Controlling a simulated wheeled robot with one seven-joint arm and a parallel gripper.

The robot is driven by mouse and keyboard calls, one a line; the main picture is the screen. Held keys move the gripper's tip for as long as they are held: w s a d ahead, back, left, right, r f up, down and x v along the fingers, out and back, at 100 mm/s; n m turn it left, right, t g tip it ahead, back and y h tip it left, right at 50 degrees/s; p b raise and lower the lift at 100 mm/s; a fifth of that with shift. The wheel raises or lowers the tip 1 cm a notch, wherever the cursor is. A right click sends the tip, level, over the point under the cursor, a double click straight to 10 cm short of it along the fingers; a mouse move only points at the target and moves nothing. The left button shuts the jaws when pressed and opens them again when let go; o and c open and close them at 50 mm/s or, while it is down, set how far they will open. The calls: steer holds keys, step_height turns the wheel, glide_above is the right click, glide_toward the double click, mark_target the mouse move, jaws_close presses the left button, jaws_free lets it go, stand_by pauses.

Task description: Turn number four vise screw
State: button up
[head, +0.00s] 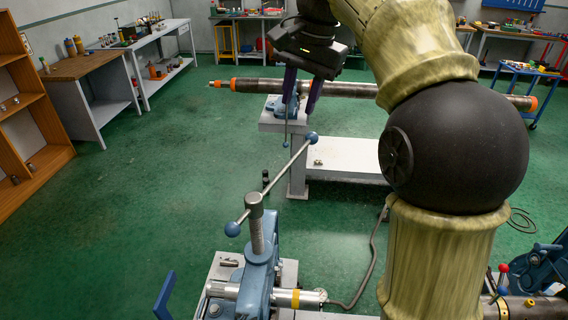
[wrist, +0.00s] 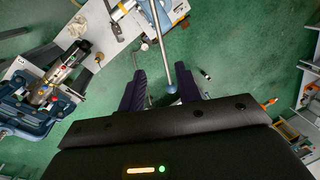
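The nearest blue vise (head: 262,278) stands at the bottom of the head view, with an upright grey screw (head: 256,228). A slanted bar handle (head: 285,168) crosses the screw's head and ends in a blue ball at each side. In the wrist view the bar (wrist: 161,45) runs down from the top, and its blue ball end (wrist: 171,88) appears between my fingers. My gripper (head: 299,108) is open, with two dark purple fingers also seen in the wrist view (wrist: 160,78). In the head view it is above the handle's far ball, apart from it. No vise number is readable.
Another vise stands behind, holding a long pipe (head: 350,89) with orange ends. Another blue vise (head: 548,266) is at bottom right. A low white bench (head: 346,158) stands mid-floor. A cable (head: 374,262) lies on the green floor (head: 150,200), which is open at left.

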mark_target(282, 170)
steer(key=a+f, duration=0.1)
steer(key=f, duration=0.4)
steer(key=w+a+f, duration=0.1)
steer(key=f, duration=1.1)
steer(key=shift+w+a, duration=0.4)
jaws_close()
